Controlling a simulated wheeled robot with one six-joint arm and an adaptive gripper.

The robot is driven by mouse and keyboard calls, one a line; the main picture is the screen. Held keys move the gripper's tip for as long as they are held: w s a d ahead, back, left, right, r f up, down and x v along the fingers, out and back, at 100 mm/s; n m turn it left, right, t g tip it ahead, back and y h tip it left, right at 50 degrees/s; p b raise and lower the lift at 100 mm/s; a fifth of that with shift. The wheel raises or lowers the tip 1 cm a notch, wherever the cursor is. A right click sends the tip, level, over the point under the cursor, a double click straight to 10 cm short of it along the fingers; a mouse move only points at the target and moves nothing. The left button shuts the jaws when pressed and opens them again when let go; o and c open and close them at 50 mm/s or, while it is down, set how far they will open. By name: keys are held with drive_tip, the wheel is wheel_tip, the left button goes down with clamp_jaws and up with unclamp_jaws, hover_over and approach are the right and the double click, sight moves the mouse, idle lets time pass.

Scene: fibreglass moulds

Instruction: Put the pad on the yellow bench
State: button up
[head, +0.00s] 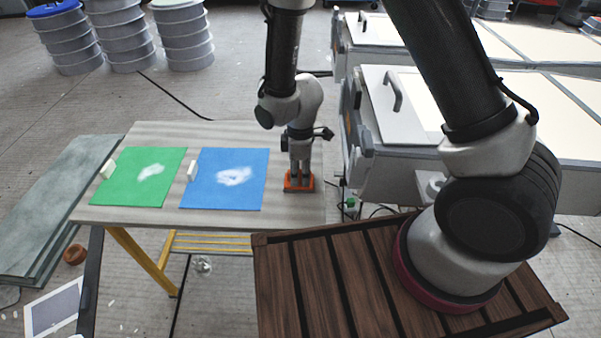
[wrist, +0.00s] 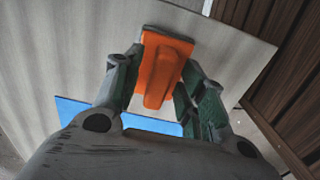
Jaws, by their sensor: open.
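The orange pad (head: 299,186) sits flat on the pale wooden top of the bench with yellow legs (head: 230,135), near its right edge. In the wrist view the pad (wrist: 162,70) shows an orange raised grip and a thin grey base. My gripper (head: 299,172) points down right over the pad. Its fingers are open, one on each side of the pad's grip; I cannot tell whether they touch it. The fingers partly hide the pad in the head view.
A green sheet (head: 130,185) and a blue sheet (head: 215,195), each with a white patch, lie on the bench, with small white blocks (head: 192,171) at their edges. Grey moulds (head: 390,130) stand at right. Stacked drums (head: 125,40) stand behind at left.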

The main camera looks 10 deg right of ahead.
sight(300, 172)
wheel_tip(300, 172, up, 12)
drive_tip(key=shift+f, duration=0.2)
drive_tip(key=shift+s+a, duration=0.1)
idle(0.4)
